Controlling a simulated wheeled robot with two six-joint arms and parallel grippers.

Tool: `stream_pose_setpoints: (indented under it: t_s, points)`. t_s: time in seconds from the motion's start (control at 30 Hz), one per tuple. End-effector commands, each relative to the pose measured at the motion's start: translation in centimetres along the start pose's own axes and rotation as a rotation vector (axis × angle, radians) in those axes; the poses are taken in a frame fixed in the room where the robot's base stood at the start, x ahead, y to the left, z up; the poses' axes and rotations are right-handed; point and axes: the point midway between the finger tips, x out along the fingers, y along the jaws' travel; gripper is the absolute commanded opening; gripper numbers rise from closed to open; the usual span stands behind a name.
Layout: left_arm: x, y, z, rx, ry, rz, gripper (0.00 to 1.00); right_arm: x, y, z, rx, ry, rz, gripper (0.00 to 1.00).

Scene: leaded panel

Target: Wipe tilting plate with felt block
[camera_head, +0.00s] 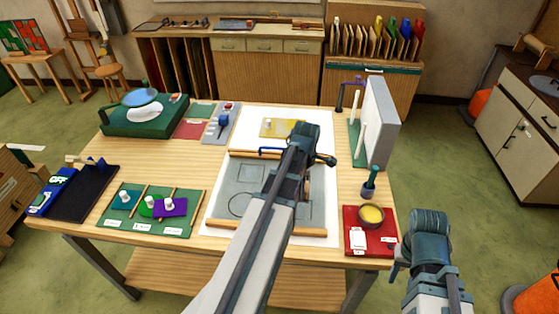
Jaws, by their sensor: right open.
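I cannot tell for certain which thing is the tilting plate. A pale grey upright plate (383,125) stands on a green base at the table's back right; a flat grey panel (240,185) lies mid-table. The felt block is not clearly identifiable; a small blue block (223,121) sits on a grey tray at the back. My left gripper (308,150) is over the grey panel's upper right, its fingers mostly hidden by its own arm. My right gripper (428,235) is open and empty, just off the table's right edge, beside a red tray (357,240).
The red tray holds a yellow-filled bowl (372,214). Several knobbed coloured pieces sit on a green tray (125,224) at left. A dark tray (82,198) lies at the far left. A green box (120,124) stands at back left. Bare wood (180,160) lies between them.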

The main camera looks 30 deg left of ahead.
Motion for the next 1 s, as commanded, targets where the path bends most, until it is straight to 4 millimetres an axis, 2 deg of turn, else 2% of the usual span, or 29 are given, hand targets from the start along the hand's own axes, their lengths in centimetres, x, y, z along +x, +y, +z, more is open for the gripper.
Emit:
stream_pose_setpoints:
  t_s: [0.03, 0.1, 0.23, 0.37, 0.67, 1.0]
  points:
    - [-1.0, 2.3, -1.8, -0.003, 0.000, 0.000, 0.23, -1.0, 0.1, 0.1, 0.000, 0.000, 0.000, 0.47]
    - [-1.5, 4.0, -3.9, 0.006, 0.000, 0.000, 0.23, -1.4, 0.1, 0.1, 0.000, 0.000, 0.000, 0.47]
    - [-2.1, 6.2, -7.1, 0.018, 0.000, 0.000, 0.23, -2.1, 0.2, 0.1, -0.001, 0.000, 0.000, 0.47]
    - [-2.4, 7.1, -8.9, 0.027, 0.000, 0.000, 0.23, -2.3, 0.2, 0.1, -0.001, 0.000, 0.000, 0.47]
    - [-2.1, 7.3, -9.4, 0.031, 0.000, 0.000, 0.23, -2.0, 0.2, 0.1, -0.001, 0.000, 0.000, 0.47]
    - [0.5, 7.2, -8.8, 0.025, 0.000, 0.000, 0.23, 0.4, 0.0, 0.0, 0.000, 0.000, 0.000, 0.47]
